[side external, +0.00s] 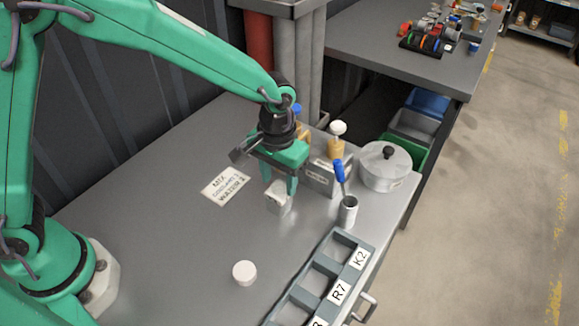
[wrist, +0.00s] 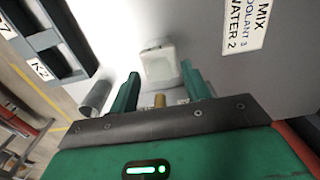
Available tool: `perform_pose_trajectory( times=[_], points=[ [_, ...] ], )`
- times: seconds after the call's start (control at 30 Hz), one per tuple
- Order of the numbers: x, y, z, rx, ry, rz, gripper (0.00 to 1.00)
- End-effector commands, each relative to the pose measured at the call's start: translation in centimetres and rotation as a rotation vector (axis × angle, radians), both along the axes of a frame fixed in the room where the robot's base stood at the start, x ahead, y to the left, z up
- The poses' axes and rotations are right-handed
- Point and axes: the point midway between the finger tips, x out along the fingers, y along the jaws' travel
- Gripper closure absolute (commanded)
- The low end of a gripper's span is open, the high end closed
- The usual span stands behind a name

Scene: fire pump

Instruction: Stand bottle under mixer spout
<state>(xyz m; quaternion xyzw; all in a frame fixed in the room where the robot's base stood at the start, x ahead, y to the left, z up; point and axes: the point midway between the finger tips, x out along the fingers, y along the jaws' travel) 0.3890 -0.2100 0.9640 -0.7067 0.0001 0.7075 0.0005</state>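My gripper (side external: 280,188) points down over the table. Its two green fingers, which also show in the wrist view (wrist: 160,80), stand apart. A small pale block-like object (side external: 278,203) is below and between the fingertips; it shows as a rounded white square in the wrist view (wrist: 160,64). I cannot tell whether the fingers touch it. An amber bottle with a white cap (side external: 336,143) stands behind, beside a grey labelled box (side external: 319,178). Another bottle with a blue cap (side external: 297,109) is partly hidden behind my gripper. No mixer spout can be made out clearly.
A metal cup (side external: 348,212) with a blue-handled tool stands right of my gripper. A lidded pot (side external: 386,167) is behind it. A labelled tray (side external: 368,241) lies at the front edge. A white round cap (side external: 244,272) and a label card (side external: 225,186) lie on open table.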

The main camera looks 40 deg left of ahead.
Motion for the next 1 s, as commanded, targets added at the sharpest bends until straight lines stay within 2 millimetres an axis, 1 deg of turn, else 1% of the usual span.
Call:
perform_pose_trajectory(
  times=[0.3,0.47,0.67,1.0],
  points=[
    [0.0,0.0,0.1,0.000,-0.001,0.000,0.53],
    [0.1,0.0,0.7,-0.001,-0.003,0.000,0.53],
    [0.1,0.0,2.6,-0.002,-0.003,0.000,0.53],
    [0.1,0.0,8.1,-0.003,-0.005,0.000,0.53]
  ],
)
